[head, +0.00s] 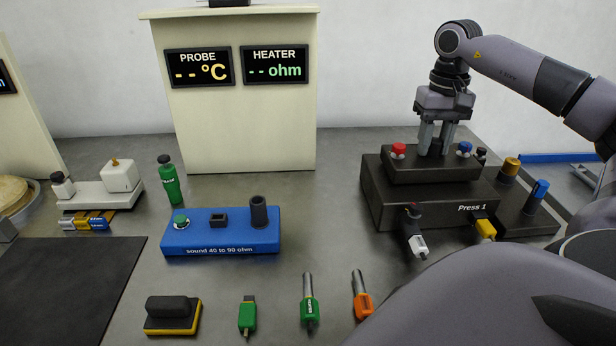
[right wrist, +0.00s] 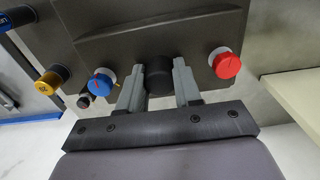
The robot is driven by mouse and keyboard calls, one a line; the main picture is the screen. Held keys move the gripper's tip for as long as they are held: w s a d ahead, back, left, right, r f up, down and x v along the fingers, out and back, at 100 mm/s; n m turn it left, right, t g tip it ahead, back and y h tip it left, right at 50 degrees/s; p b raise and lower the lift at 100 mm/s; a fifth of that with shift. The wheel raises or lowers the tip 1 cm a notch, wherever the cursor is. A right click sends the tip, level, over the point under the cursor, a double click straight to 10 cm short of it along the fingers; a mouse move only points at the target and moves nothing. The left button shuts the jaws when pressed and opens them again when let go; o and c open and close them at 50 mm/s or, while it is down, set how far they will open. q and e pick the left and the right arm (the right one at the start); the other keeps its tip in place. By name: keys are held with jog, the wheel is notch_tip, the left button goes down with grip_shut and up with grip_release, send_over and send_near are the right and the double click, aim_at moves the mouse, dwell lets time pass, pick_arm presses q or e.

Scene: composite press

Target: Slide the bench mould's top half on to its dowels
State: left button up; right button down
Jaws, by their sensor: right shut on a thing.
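A dark block with a red cap, a blue cap and a black knob, which I take for the mould's top half (head: 432,172), is at the right in the head view. It sits over the larger dark block labelled "Press 1" (head: 385,200). My right gripper (head: 436,150) points down from above, its fingers shut on the black knob between the caps. The right wrist view shows the fingers on both sides of the knob (right wrist: 158,76). The dowels are hidden, and I cannot tell whether the two blocks touch all round. My left gripper is not in view.
White (head: 417,245) and yellow (head: 486,230) plugs stick out of the press front. Orange and blue knobs stand on a dark base (head: 530,218) to its right. A blue sounding block (head: 215,240) and several small tools lie left; the bench between is clear.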

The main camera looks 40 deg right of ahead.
jog(key=shift+f, duration=0.4)
dwell(0.6)
jog(key=c, duration=0.7)
grip_release()
